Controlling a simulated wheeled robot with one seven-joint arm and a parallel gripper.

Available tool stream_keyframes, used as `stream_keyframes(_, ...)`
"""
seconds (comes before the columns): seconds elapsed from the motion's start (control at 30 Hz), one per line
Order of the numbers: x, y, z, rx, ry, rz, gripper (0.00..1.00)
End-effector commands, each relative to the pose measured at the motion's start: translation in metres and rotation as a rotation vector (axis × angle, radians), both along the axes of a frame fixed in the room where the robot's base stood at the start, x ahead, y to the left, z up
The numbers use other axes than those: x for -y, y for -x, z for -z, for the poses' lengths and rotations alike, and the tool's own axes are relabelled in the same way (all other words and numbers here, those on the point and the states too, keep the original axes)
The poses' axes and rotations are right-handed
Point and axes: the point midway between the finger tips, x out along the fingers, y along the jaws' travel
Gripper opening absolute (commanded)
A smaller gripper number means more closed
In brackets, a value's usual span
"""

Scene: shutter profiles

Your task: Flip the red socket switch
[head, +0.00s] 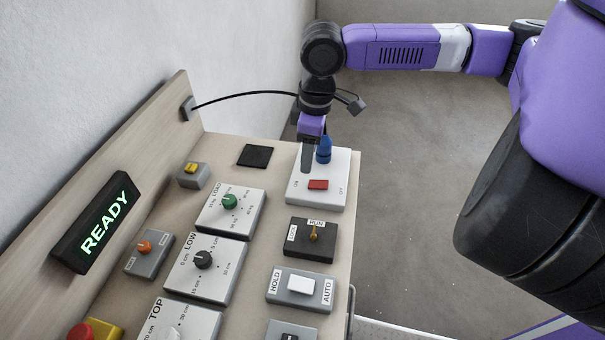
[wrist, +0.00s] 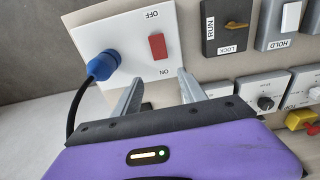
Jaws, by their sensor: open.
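The red socket switch (head: 318,184) sits on a white socket plate (head: 330,197) at the far end of the panel, between ON at left and OFF at right. In the wrist view the red switch (wrist: 158,46) lies beyond the fingertips. A blue plug (head: 323,150) stands in the same plate; it also shows in the wrist view (wrist: 102,65). My gripper (wrist: 160,82) is open and empty, with its fingers apart over the plate's edge, short of the red switch. In the head view my gripper (head: 307,150) is beside the plug, partly hidden.
A black cable runs from the backboard past my wrist. A key switch (head: 314,235), a HOLD/AUTO rocker (head: 301,285) and several dial boxes sit nearer. A lit READY sign (head: 97,222) is at left. A black square (head: 255,156) lies left of the plate. Open floor lies right.

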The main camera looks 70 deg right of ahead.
Motion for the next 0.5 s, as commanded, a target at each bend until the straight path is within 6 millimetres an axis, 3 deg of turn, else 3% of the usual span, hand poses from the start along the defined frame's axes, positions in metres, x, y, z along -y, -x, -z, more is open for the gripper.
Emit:
stream_keyframes(0.1, -0.002, 0.016, 0.000, -0.065, -0.011, 0.012, 0.49)
stream_keyframes(0.23, -0.001, 0.020, 0.007, -0.086, -0.008, 0.018, 0.49)
stream_keyframes(0.5, -0.002, 0.019, 0.046, -0.083, -0.008, 0.018, 0.49)
